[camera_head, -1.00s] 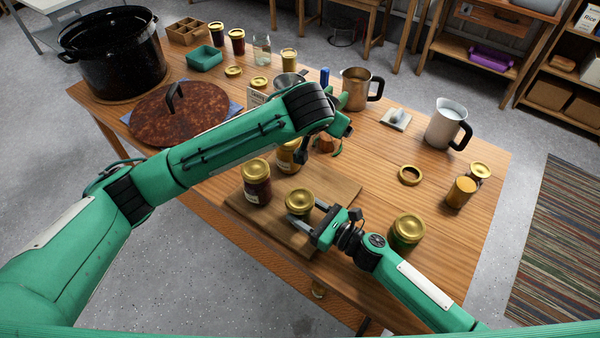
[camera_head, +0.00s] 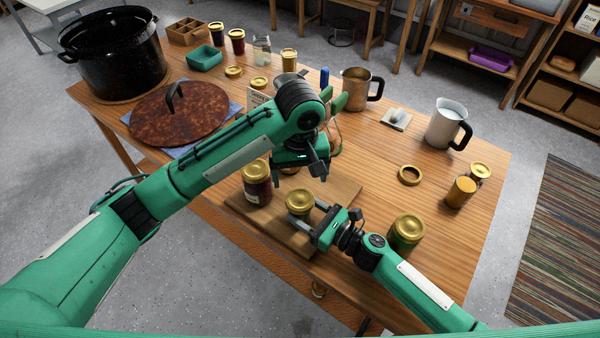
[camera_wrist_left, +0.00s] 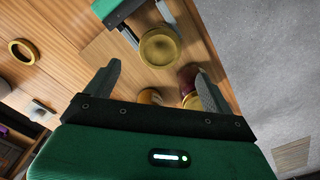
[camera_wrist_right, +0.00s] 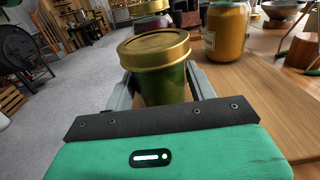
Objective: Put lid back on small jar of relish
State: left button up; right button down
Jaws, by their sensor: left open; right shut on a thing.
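A small green jar (camera_wrist_right: 160,85) with a gold lid (camera_wrist_right: 155,48) stands upright on the wooden board. The lid sits on its mouth, also seen in the head view (camera_head: 300,201); I cannot tell how tight it is. My right gripper (camera_head: 306,218) is shut on this jar, one finger on each side. My left gripper (camera_head: 300,178) is open and empty, pointing down above the board, just behind the held jar. In the left wrist view the gold lid (camera_wrist_left: 158,47) lies beyond the open fingers, apart from them.
A dark red jar (camera_head: 257,190) stands left of the held jar on the board (camera_head: 338,192). An orange jar (camera_wrist_right: 228,32) is close behind. A larger green jar (camera_head: 406,235) stands to the right. A gold ring (camera_head: 409,175) lies on clear tabletop near two metal jugs.

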aim_at(300, 198)
pick_arm(q)
jog(key=shift+f, duration=4)
jog(key=c, duration=1)
jog(key=m, duration=2.1)
jog(key=o, duration=1.1)
